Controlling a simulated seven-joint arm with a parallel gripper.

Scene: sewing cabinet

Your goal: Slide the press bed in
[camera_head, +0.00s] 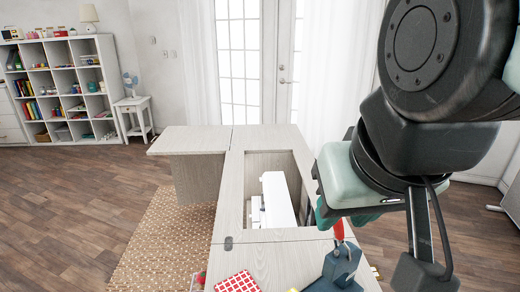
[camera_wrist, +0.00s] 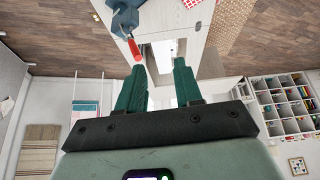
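A blue-grey press (camera_head: 342,264) with an upright red handle (camera_head: 338,230) stands on the near end of the light wood cabinet. The press (camera_wrist: 125,18) and its red handle (camera_wrist: 135,50) also show at the top of the wrist view. Its lower part is cut off in both views, and I cannot make out how its bed sits. My gripper (camera_wrist: 159,66) has two teal fingers spread wide apart with nothing between them. In the head view my gripper (camera_head: 328,214) is above the cabinet's right edge, a little behind the red handle, apparently apart from it.
The cabinet top (camera_head: 262,262) has a rectangular well holding a white sewing machine (camera_head: 278,200). A side leaf (camera_head: 190,140) extends left. A red checkered cloth (camera_head: 238,283) lies left of the press. A rug (camera_head: 165,240), shelves (camera_head: 65,90) and side table (camera_head: 135,105) are farther left.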

